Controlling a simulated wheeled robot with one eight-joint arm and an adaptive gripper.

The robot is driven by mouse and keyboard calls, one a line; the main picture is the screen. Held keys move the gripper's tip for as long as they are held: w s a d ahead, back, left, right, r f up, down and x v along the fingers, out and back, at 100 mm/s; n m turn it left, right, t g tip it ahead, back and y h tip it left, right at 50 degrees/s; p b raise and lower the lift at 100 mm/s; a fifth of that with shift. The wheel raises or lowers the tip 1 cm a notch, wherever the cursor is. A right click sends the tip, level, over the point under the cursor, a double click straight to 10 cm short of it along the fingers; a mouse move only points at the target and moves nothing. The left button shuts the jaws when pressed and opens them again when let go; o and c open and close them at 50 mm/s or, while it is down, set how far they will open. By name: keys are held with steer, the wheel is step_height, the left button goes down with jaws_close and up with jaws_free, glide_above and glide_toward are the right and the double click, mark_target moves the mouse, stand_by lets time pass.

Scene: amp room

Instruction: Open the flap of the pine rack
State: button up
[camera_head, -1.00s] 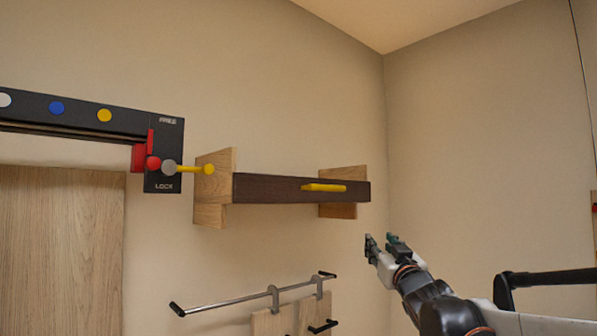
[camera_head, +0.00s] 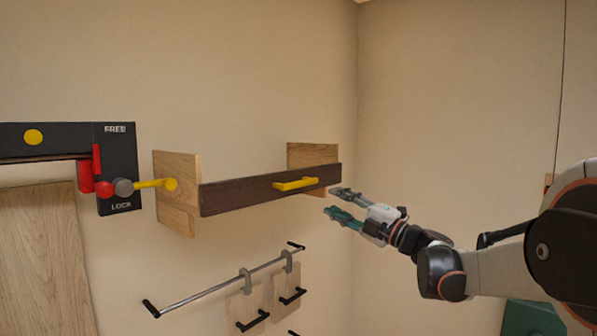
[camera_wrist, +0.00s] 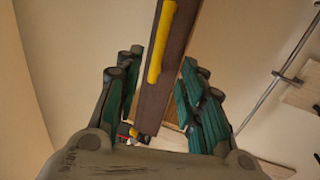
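The pine rack (camera_head: 176,197) is on the wall, with pale wooden end panels. Its dark brown flap (camera_head: 240,193) spans between the panels. A yellow handle (camera_head: 296,184) sits on the flap's front, toward its right end. My gripper (camera_head: 336,202) is open and empty, just right of and slightly below the handle. In the wrist view, my gripper's green-padded fingers (camera_wrist: 158,95) are spread to either side of the flap (camera_wrist: 158,100) in the picture. The yellow handle (camera_wrist: 161,42) shows above and between them. I cannot tell any contact.
A black lock panel (camera_head: 119,170) with a red knob (camera_head: 105,189) is left of the rack. A yellow lever (camera_head: 152,184) reaches the rack's left panel. Below, a metal rail (camera_head: 205,288) carries hanging boards (camera_head: 247,305). The right wall looks clear near the rack.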

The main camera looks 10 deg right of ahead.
mark_target(303, 185)
steer(key=p+x, duration=0.3)
steer(key=x, duration=1)
steer(key=shift+w+a+p, duration=0.2)
steer(key=shift+w+p, duration=0.1)
jaws_close()
